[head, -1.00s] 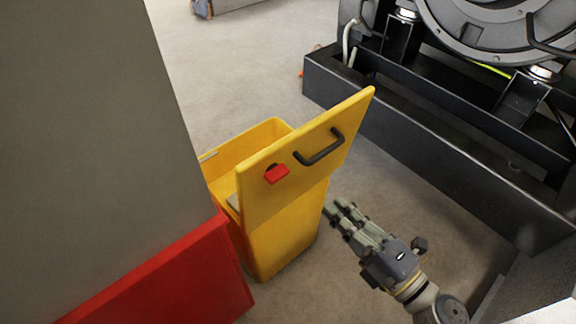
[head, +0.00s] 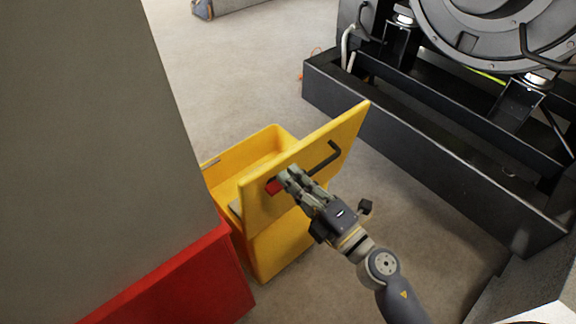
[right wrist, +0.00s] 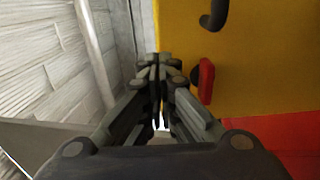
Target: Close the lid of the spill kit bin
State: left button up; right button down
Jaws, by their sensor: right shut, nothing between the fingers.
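The yellow spill kit bin (head: 280,245) stands on the floor in the head view with its lid (head: 300,158) raised and its top open. The lid carries a black handle (head: 332,156) and a red latch (head: 271,187). My right gripper (head: 284,177) is shut and empty in front of the lid, with its fingertips close to the latch. In the right wrist view, the shut fingertips (right wrist: 160,66) are left of the red latch (right wrist: 206,82) and the yellow lid (right wrist: 250,60). I cannot tell whether they touch the lid. My left gripper does not show.
A large grey block (head: 100,130) and a red box (head: 185,285) stand close on the bin's left. A black genset frame (head: 440,150) lies to the right. Open floor (head: 235,70) extends behind the bin.

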jog(key=shift+x, duration=0.9)
